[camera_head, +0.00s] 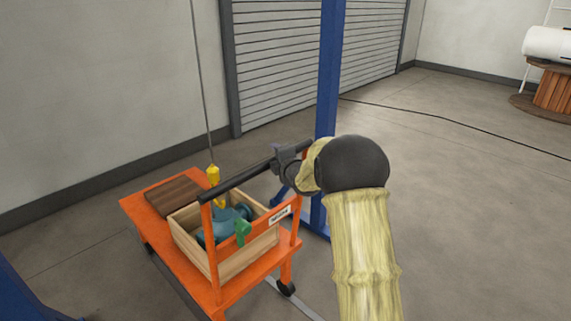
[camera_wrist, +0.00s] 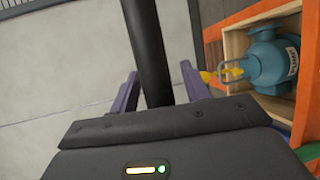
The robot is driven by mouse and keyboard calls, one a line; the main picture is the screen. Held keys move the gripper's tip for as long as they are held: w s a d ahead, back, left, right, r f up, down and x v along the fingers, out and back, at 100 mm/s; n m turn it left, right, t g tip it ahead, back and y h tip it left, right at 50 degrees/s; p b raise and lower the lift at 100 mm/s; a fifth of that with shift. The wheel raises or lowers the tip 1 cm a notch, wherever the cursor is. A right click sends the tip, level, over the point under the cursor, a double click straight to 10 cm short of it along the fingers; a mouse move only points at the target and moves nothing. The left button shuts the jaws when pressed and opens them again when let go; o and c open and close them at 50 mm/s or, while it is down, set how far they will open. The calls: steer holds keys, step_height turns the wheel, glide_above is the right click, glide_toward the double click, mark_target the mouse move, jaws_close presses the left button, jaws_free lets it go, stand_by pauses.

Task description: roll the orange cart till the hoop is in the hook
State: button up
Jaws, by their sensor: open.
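The orange cart (camera_head: 222,290) stands on the floor at lower left, with a dark push bar (camera_head: 240,178) across its near posts. A teal pump (camera_head: 230,223) sits in a wooden crate on it. A grey hoop (camera_wrist: 232,61) rises from the pump in the wrist view. The yellow hook (camera_head: 213,176) hangs on a cable above the crate; in the wrist view the hook (camera_wrist: 207,77) overlaps the hoop, but I cannot tell whether it passes through. My gripper (camera_wrist: 160,75) is open, its purple fingers on either side of the bar; it also shows in the head view (camera_head: 287,158).
A brown wooden block (camera_head: 172,196) lies on the cart beside the crate (camera_head: 255,262). A blue post (camera_head: 328,80) stands just behind the cart. A black cable (camera_head: 450,128) crosses the floor. Open floor lies to the right, with a wooden spool (camera_head: 553,90) far off.

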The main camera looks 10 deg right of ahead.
steer(key=v, duration=1.7)
steer(key=shift+b, duration=0.4)
steer(key=shift+s, duration=0.15)
steer(key=s+a+f+m+g+h, duration=0.1)
steer(key=s+f+m+g+h, duration=0.1)
steer(key=s+f+m+g, duration=0.75)
steer(key=s+a+f+m+g+h, duration=0.15)
steer(key=s+f+m+g, duration=0.25)
steer(key=s+m, duration=1.05)
step_height(320, 180, up, 22)
steer(key=s+n+p, duration=0.1)
steer(key=n+p, duration=0.1)
steer(key=p, duration=2)
steer(key=shift+s+n+p, duration=0.35)
steer(key=shift+s+n, duration=0.05)
steer(key=shift+a+t, duration=0.15)
steer(key=shift+t, duration=0.1)
steer(key=shift+c, duration=0.5)
